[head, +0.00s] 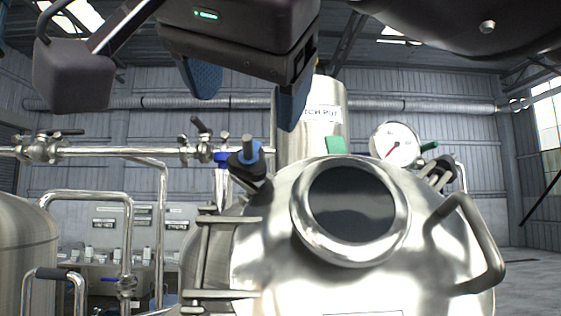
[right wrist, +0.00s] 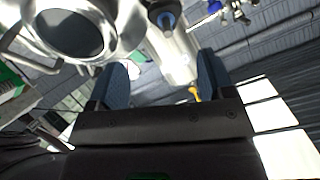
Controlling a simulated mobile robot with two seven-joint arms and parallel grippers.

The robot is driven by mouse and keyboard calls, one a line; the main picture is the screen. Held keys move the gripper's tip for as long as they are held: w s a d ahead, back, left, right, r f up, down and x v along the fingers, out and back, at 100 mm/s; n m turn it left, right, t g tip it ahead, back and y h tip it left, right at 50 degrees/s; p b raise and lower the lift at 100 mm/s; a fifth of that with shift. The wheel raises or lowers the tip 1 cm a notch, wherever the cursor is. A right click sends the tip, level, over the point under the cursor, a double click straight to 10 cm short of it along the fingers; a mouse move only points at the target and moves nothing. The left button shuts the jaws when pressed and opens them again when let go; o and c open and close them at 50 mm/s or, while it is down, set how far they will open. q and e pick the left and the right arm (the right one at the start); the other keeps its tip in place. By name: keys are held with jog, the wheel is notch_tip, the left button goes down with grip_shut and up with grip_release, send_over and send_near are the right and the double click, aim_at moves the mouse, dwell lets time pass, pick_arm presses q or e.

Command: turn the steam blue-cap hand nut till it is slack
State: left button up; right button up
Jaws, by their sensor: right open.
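A hand nut with a blue cap (head: 247,153) sits on a threaded stud at the left shoulder of the steel tank (head: 262,250). No steam marking is legible on it. The right wrist view shows the open gap between the fingers (right wrist: 164,82). My left gripper is not seen.
A round lidded port (head: 352,212) and a bent handle (head: 470,245) are on the tank. A pressure gauge (head: 396,145) and a green block (head: 336,146) stand behind. A steel pipe with valves (head: 120,151) runs left of the nut. A labelled cylinder (head: 321,114) rises behind.

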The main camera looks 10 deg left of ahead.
aim_at(249, 154)
jog(key=w+a+f+n, duration=0.1)
jog(key=w, duration=0.1)
jog(key=w+a+f+n, duration=0.1)
jog(key=w, duration=0.2)
jog(key=w+f+n, duration=0.1)
jog(key=w+n, duration=0.1)
jog(key=w, duration=0.1)
jog(key=shift+w+a+f+y, duration=0.1)
jog(key=shift+a+f+y, duration=0.2)
jog(key=shift+a, duration=0.1)
jog(key=shift+w+a+f, duration=0.1)
jog(key=shift+w+f, duration=0.05)
jog(key=shift+w, duration=0.3)
jog(key=shift+c, duration=0.2)
